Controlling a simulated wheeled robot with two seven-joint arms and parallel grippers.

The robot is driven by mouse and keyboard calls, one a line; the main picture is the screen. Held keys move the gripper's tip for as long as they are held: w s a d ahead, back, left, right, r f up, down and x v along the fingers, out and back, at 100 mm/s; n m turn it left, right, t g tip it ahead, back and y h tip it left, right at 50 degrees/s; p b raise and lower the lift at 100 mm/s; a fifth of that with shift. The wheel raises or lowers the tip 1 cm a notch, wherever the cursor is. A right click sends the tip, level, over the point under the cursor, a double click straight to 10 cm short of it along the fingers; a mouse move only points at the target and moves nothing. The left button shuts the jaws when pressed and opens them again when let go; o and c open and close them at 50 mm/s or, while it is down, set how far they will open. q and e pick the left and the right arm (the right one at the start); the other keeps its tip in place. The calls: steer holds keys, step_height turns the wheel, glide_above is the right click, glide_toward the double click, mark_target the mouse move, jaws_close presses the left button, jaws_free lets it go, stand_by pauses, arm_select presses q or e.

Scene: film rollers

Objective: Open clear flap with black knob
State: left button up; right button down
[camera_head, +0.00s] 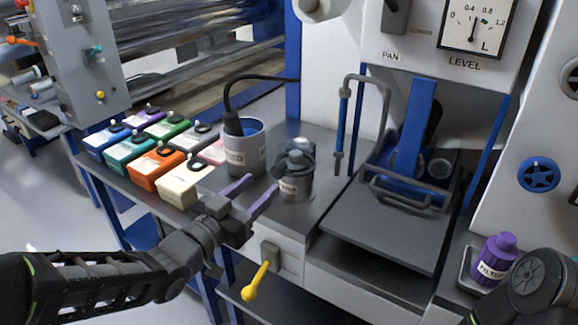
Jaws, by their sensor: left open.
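I cannot clearly make out a clear flap or a black knob. A recessed bay under the level gauge holds a blue upright strip (415,125) with a dark rounded shape partly hidden behind it. In front of the bay is a dark grey flat panel (385,238) with a bar handle (400,192) at its back edge. My left gripper (263,182) has two purple fingers spread apart with nothing between them. It is over the grey bench, left of the panel, in front of a grey lidded canister. Part of my right arm shows at the lower right; its gripper is out of view.
The lidded canister (295,175) and a grey pot (243,148) with a black cable stand close to the left fingers. Several coloured boxes (155,165) sit at left. A yellow lever (256,282) hangs from the bench front. A purple filter bottle (496,258) stands at right.

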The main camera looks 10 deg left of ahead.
mark_target(276, 173)
arm_select(q)
steer(key=p+x, duration=0.2)
steer(key=p, duration=0.1)
steer(key=shift+w+r, duration=0.15)
steer(key=shift+r, duration=0.05)
steer(key=x, duration=0.5)
steer(key=shift+w+f, duration=0.15)
steer(key=shift+f, duration=0.1)
steer(key=shift+c, duration=0.6)
jaws_close()
stand_by(0.8)
